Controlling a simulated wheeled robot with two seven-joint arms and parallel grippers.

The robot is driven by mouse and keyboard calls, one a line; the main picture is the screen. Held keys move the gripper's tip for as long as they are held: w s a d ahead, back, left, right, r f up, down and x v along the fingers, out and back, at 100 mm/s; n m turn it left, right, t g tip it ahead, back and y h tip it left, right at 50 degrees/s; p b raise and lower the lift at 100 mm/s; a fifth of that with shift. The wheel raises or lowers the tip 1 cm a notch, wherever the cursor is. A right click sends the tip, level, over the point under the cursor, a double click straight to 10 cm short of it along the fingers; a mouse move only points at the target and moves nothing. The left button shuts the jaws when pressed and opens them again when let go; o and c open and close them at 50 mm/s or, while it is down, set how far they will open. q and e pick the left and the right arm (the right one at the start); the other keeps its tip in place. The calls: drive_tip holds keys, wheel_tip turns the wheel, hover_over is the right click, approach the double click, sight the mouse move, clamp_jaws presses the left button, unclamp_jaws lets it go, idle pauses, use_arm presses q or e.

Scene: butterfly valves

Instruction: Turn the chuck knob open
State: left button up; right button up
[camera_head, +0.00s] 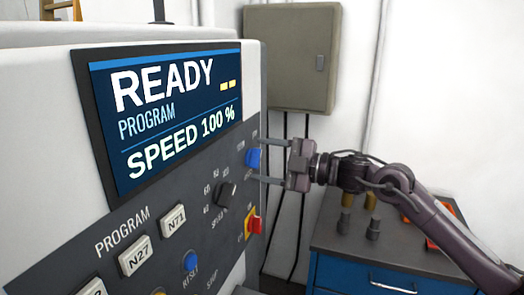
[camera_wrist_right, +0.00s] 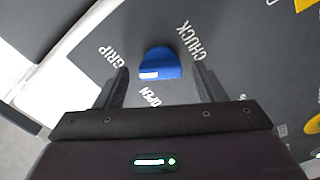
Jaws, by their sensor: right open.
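The chuck knob (camera_head: 253,158) is a blue knob at the upper right of the machine's dark control panel. In the right wrist view the blue knob (camera_wrist_right: 162,62) has a white mark at its lower left, with the words GRIP, CHUCK and OPEN around it. My right gripper (camera_head: 264,161) is open, coming in from the right at the panel. Its fingers stand one above and one below the knob in the head view, and on either side of it in the wrist view. I see gaps between fingers and knob. My left gripper is not in view.
A black speed knob (camera_head: 226,194) and a red and yellow switch (camera_head: 253,222) sit just below on the panel. The screen (camera_head: 165,110) reads READY. A blue drawer cabinet (camera_head: 375,277) with small tools on its top stands at the right. A grey wall box (camera_head: 290,55) hangs behind.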

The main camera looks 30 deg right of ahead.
drive_tip(key=shift+w+a, duration=0.4)
drive_tip(key=shift+c, duration=0.4)
drive_tip(key=c, duration=0.9)
drive_tip(key=shift+f+n+b, duration=0.2)
drive_tip(key=shift+n+b, duration=3.9)
drive_tip(key=shift+n, duration=1.8)
drive_tip(key=o, duration=1)
